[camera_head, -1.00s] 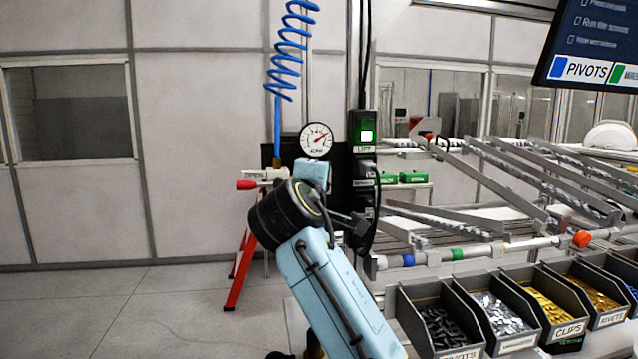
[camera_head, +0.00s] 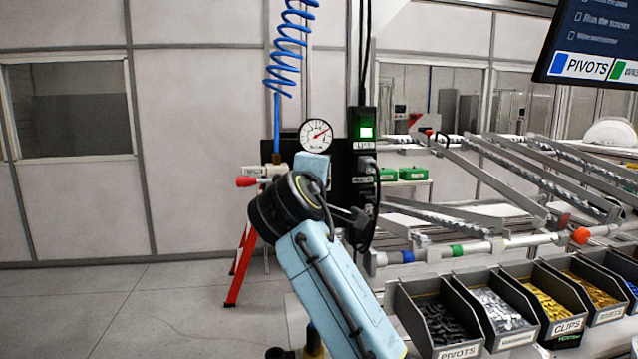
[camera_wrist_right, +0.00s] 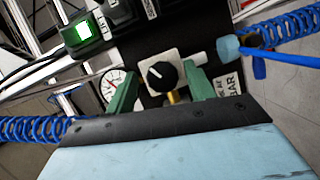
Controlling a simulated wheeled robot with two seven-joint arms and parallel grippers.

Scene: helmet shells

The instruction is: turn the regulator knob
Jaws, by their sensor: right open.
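The black regulator knob (camera_wrist_right: 161,75), with a white pointer mark, sits on a pale square block in the right wrist view. My right gripper (camera_wrist_right: 160,88) is open, with one green finger on each side of the knob. I see a gap between the knob and each finger in this view. A brass fitting shows just below the knob. The round pressure gauge (camera_head: 316,135) has a red needle pointing up and right; it is partly hidden behind a finger in the wrist view (camera_wrist_right: 114,86). In the head view my right arm hides the knob and fingertips. My left gripper is not in view.
A lit green switch box (camera_head: 364,127) stands right of the gauge. A blue coiled hose (camera_head: 288,50) hangs above a red-handled valve (camera_head: 248,182). Bins of parts (camera_head: 437,322) and sloped rails stand to the right. The floor at left is clear.

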